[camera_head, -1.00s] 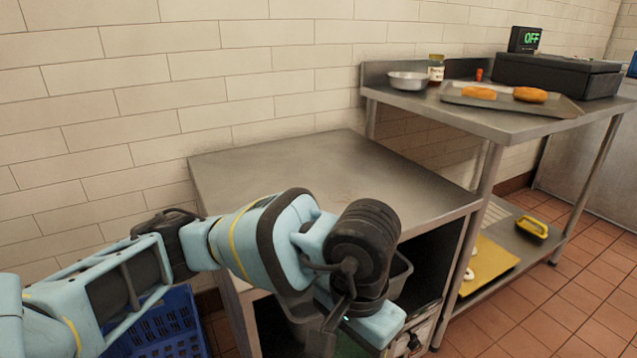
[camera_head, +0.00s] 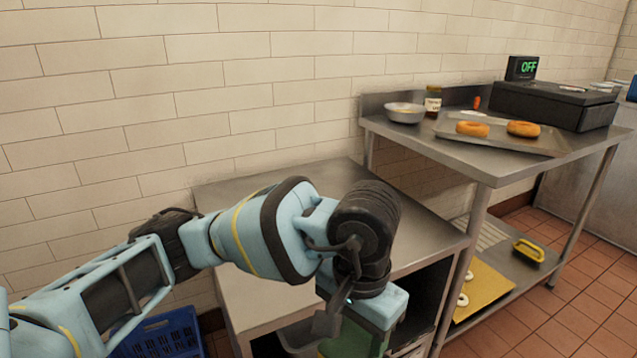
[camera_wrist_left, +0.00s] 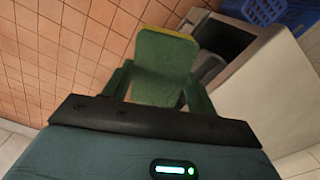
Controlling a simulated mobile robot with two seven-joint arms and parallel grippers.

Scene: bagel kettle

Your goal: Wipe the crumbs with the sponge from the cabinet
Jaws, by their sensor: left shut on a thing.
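A green sponge with a yellow edge (camera_wrist_left: 165,65) is between the fingers of my left gripper (camera_wrist_left: 158,92) in the left wrist view. The gripper is shut on it. In the head view the sponge (camera_head: 345,338) shows as a green patch below my left wrist, in front of the cabinet's open front. The steel cabinet (camera_head: 240,200) has a flat top, partly hidden behind my left arm. I cannot make out crumbs on the part of the top that shows. My right gripper is not in view.
A higher steel table (camera_head: 490,165) stands right of the cabinet, with a bowl (camera_head: 404,113), a jar (camera_head: 433,101) and a tray of bagels (camera_head: 455,130). A blue crate (camera_head: 165,335) is on the floor at left. A grey bin (camera_head: 298,340) is in the cabinet.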

